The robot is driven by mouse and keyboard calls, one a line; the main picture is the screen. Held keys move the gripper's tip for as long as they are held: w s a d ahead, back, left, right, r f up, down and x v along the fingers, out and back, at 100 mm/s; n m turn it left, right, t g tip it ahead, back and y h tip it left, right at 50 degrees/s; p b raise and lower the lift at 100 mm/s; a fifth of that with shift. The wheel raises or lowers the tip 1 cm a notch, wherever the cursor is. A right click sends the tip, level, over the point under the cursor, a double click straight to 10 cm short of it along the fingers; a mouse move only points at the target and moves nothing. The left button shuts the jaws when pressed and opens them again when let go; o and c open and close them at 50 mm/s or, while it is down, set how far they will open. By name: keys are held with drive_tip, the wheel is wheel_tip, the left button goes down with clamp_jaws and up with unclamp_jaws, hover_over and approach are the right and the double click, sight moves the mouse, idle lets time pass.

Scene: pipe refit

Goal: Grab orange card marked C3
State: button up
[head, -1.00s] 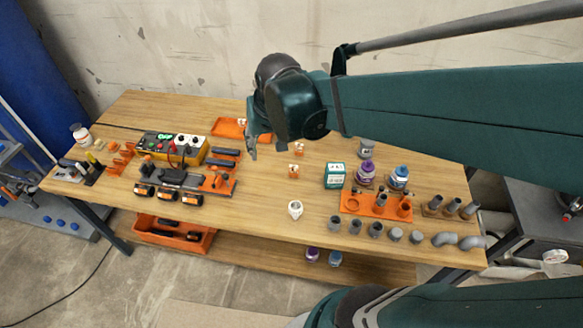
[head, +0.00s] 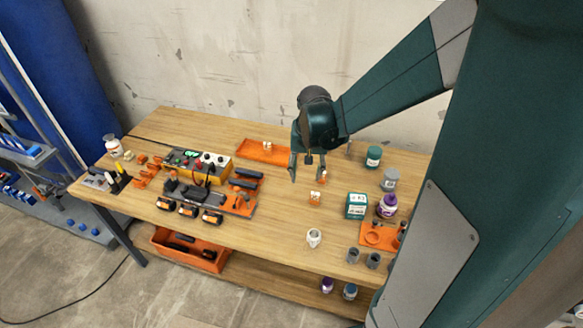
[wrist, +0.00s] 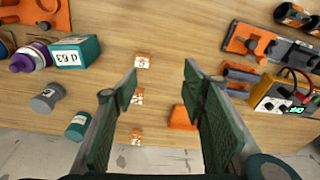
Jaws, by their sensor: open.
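Several small orange cards with white labels stand on the wooden table.
A teal-and-white box (head: 356,206) and purple bottle (head: 387,206) stand right of the cards. An orange tray (head: 250,150) lies behind left, and a yellow control box (head: 218,172) further left. A white cup (head: 314,238) stands in front. Bare wood surrounds the front card.

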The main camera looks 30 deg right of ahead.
drive_tip(key=m+g, duration=0.1)
drive_tip(key=m, duration=0.1)
hover_over(315, 193)
wheel_tip(315, 193, down, 8)
drive_tip(key=shift+f, duration=0.1)
drive_tip(key=shift+f, duration=1.25)
drive_tip(key=shift+s+f+b, duration=0.15)
drive_tip(key=shift+f+b, duration=0.45)
drive_tip(key=shift+f, duration=1.95)
drive_tip(key=c, duration=0.8)
